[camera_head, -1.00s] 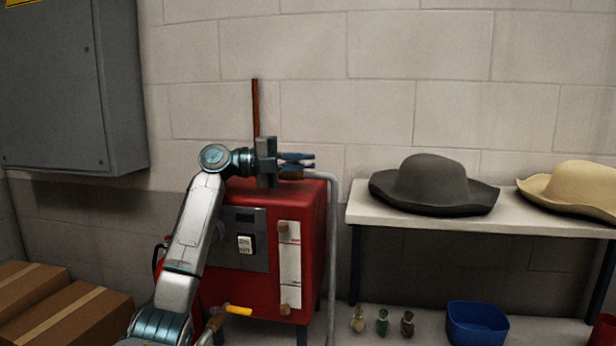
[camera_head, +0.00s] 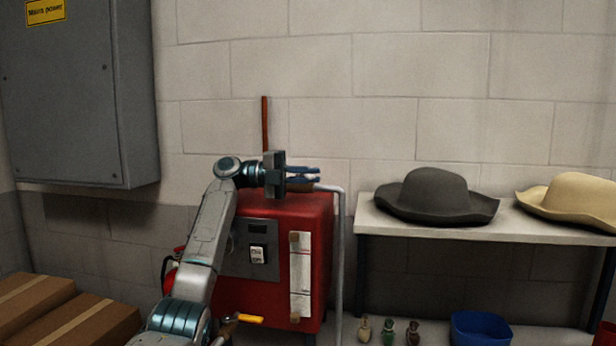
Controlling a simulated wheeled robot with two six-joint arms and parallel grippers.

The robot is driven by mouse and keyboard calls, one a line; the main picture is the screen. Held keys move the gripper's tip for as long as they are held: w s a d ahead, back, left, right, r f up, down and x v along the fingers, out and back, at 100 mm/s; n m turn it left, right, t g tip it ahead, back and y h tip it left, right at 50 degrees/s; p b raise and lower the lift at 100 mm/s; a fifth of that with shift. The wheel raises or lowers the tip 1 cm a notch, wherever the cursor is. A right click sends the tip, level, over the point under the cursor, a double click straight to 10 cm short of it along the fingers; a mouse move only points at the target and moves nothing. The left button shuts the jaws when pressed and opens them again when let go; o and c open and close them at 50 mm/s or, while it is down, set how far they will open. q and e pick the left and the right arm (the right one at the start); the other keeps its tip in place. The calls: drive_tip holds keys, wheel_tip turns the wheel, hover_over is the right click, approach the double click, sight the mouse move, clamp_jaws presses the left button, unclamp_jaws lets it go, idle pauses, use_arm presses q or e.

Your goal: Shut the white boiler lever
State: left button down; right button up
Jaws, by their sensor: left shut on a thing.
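The red boiler (camera_head: 318,245) stands against the wall, left of the bench. My left gripper (camera_head: 304,174) is over its top, near the right edge where a grey pipe comes out. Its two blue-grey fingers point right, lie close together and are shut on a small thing. This fits the white boiler lever, but the fingers hide nearly all of it, so its angle cannot be told. A brown fitting (camera_head: 300,187) shows just below the fingers. My right gripper is not in view.
The grey pipe (camera_head: 340,260) runs down the boiler's right side. A yellow handle (camera_head: 250,320) is low at its front. A bench (camera_head: 440,226) with a dark hat (camera_head: 430,197) and a tan hat (camera_head: 575,200) stands to the right. A grey cabinet (camera_head: 75,100) hangs at left.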

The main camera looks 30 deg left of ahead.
use_arm(q)
drive_tip(key=c, duration=1.5)
unclamp_jaws()
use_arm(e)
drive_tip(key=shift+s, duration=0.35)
